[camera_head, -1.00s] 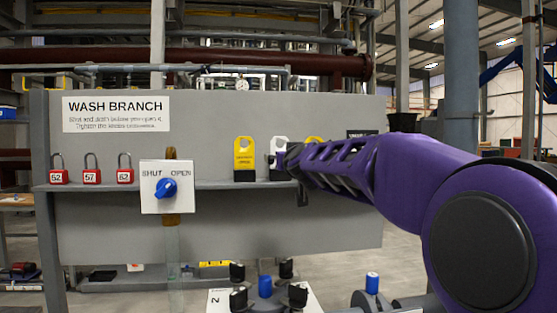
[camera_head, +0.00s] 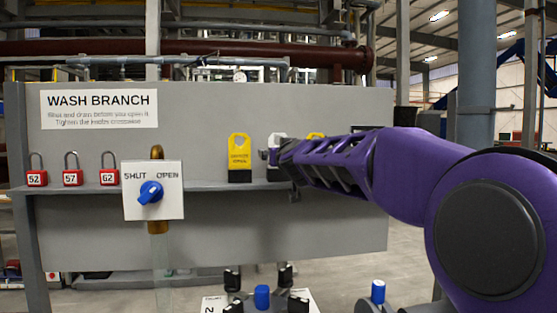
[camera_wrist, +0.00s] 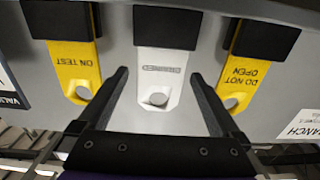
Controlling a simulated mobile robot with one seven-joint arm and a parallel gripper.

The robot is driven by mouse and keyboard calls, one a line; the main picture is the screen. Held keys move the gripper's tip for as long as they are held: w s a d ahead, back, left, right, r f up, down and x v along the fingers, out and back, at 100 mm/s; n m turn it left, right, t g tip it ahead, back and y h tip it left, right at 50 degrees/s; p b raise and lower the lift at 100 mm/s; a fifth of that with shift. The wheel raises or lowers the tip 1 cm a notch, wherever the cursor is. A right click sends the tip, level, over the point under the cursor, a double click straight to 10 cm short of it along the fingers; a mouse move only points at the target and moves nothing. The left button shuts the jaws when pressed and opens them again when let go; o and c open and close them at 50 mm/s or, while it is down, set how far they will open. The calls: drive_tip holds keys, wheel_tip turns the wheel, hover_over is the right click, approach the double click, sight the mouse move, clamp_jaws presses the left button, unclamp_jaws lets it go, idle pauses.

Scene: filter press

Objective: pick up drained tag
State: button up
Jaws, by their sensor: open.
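The drained tag is a white tag (camera_wrist: 158,66) with a hole, its lettering upside down in the wrist view. It stands in a black holder (camera_wrist: 166,26) on the grey panel's shelf. In the head view the tag (camera_head: 278,138) is partly hidden behind my gripper (camera_head: 272,157). In the wrist view my gripper (camera_wrist: 160,76) is open, with one finger on each side of the white tag. Gaps show between the fingers and the tag; I cannot tell the depth exactly.
A yellow ON TEST tag (camera_wrist: 73,65) and a yellow DO NOT OPEN tag (camera_wrist: 240,72) stand close on either side, near my fingers. A blue valve knob (camera_head: 151,192) and red padlocks (camera_head: 73,177) are farther left. The grey panel (camera_head: 215,110) stands behind.

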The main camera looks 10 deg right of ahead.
drive_tip(key=shift+s, duration=0.1)
drive_tip(key=c, duration=1.4)
drive_tip(key=shift+o, duration=0.2)
